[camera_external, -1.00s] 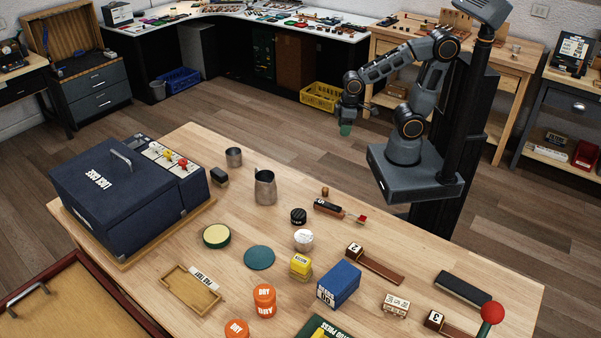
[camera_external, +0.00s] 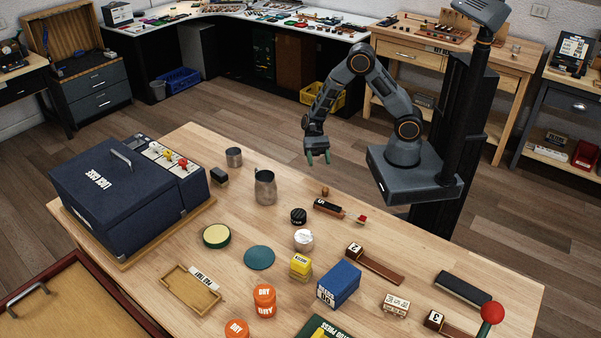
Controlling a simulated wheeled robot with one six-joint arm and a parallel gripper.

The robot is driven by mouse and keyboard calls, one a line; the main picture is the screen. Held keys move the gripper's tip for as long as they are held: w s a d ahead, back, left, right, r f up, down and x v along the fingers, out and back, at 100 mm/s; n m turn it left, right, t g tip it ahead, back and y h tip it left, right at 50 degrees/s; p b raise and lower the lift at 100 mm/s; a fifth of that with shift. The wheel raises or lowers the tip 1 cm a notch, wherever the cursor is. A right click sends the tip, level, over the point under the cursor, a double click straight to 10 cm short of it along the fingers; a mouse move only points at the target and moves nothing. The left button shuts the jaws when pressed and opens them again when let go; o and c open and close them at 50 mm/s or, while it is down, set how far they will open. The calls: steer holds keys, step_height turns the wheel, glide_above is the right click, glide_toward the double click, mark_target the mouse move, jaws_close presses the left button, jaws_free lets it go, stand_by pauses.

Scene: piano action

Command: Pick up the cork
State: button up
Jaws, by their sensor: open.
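A small brown upright piece that looks like the cork (camera_external: 325,191) stands on the wooden table (camera_external: 225,285) near its far edge. It is small in view, so its details are hard to tell. My gripper (camera_external: 318,160) hangs above and slightly left of it in the picture, with its green-tipped fingers pointing down. The fingers are apart and empty, and they do not touch the cork.
A dark block marked 5 (camera_external: 328,207) lies just in front of the cork, with a small red-topped piece (camera_external: 361,219) to its right. A black round tin (camera_external: 298,216) and a metal pitcher (camera_external: 265,188) stand to the left. Bare wood lies right of the cork.

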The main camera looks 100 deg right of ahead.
mark_target(325, 188)
steer(key=p+x, duration=0.1)
steer(key=x, duration=1)
steer(key=shift+a, duration=0.3)
jaws_close()
stand_by(0.4)
